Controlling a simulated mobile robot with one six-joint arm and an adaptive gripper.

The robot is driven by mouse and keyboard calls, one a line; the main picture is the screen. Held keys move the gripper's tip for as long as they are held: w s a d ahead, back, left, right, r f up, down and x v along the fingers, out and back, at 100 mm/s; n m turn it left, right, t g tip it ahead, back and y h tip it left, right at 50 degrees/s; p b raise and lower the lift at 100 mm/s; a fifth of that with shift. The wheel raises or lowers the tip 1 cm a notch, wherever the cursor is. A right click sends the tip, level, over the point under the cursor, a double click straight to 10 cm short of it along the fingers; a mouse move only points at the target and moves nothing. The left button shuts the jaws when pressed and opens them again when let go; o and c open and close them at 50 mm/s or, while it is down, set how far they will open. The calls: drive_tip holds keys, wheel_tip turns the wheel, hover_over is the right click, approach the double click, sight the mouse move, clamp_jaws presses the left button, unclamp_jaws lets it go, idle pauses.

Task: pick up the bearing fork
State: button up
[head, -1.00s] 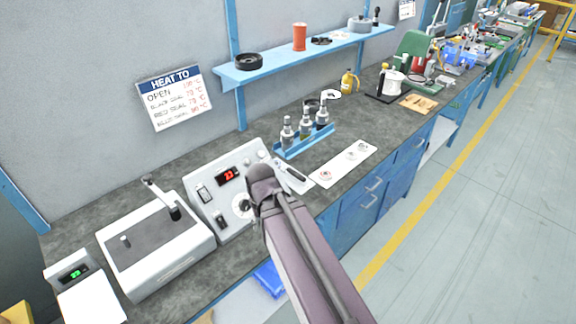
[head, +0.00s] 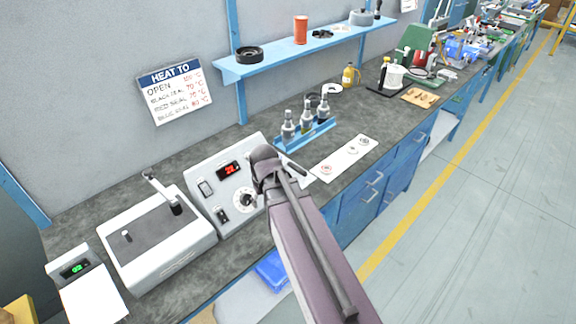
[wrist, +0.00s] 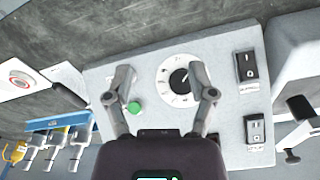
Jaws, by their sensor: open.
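A black-handled tool, which may be the bearing fork, lies on the bench just right of the grey control box (head: 215,205), beside the white card; my arm partly covers it in the head view. In the wrist view a dark handle (wrist: 66,93) shows at the left, left of my gripper and apart from it. I cannot make out fork prongs. My gripper (wrist: 160,92) is open and empty, its two fingers spread over the face of the control box, near the dial (wrist: 181,80) and a green button (wrist: 134,107). In the head view my arm hides the gripper.
A white lidded machine (head: 155,240) and a small scale (head: 88,285) are at the left. A blue shelf (head: 290,55) hangs above the bench.

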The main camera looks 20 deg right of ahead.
drive_tip(key=w+d+n+t, duration=0.2)
drive_tip(key=w+d, duration=0.7)
drive_tip(key=n+t, duration=0.1)
drive_tip(key=t, duration=0.1)
approach(292, 164)
wheel_tip(292, 164, up, 2)
drive_tip(key=shift+s+a+r+h, duration=0.2)
drive_tip(key=shift+s+a+h, duration=0.1)
drive_tip(key=shift+s+a, duration=0.15)
drive_tip(key=shift+f, duration=0.1)
drive_tip(key=b+x, duration=0.7)
drive_tip(key=x, duration=0.1)
drive_tip(key=shift+d+f, duration=0.1)
drive_tip(key=shift+f, duration=0.1)
drive_tip(key=shift+w+f, duration=0.1)
drive_tip(key=shift+b+x, duration=2.5)
drive_tip(key=shift+b, duration=0.05)
drive_tip(key=shift+d, duration=0.1)
